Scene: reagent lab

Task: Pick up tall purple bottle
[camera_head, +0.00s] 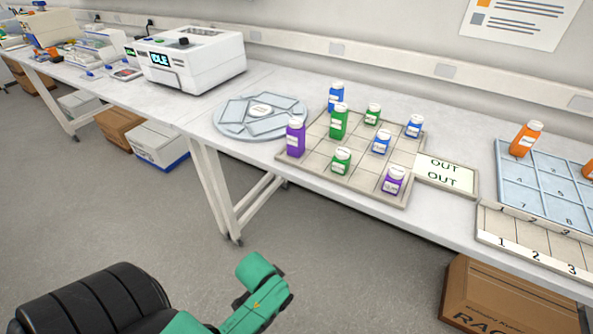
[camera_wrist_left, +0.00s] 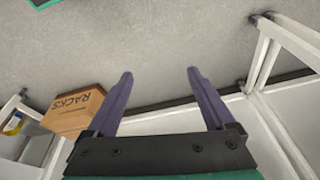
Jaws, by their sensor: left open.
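The tall purple bottle (camera_head: 295,138) with a white cap stands upright on the left corner of the beige gridded board (camera_head: 322,164), on the table. A shorter purple bottle (camera_head: 394,180) stands on the board's front right part. My left gripper (camera_wrist_left: 160,76) is open and empty in the left wrist view, with bare floor between and beyond its fingers. In the head view my green left arm is low in front of the table, below and apart from the tall purple bottle. Its fingers are not clearly seen there. My right gripper is not in view.
Blue and green bottles, including a tall green one (camera_head: 339,122), share the board. A round grey carousel (camera_head: 232,124) lies left of the tall purple bottle. An OUT card (camera_head: 446,173) and blue rack (camera_head: 545,180) are right. A cardboard box (camera_wrist_left: 72,108) sits below.

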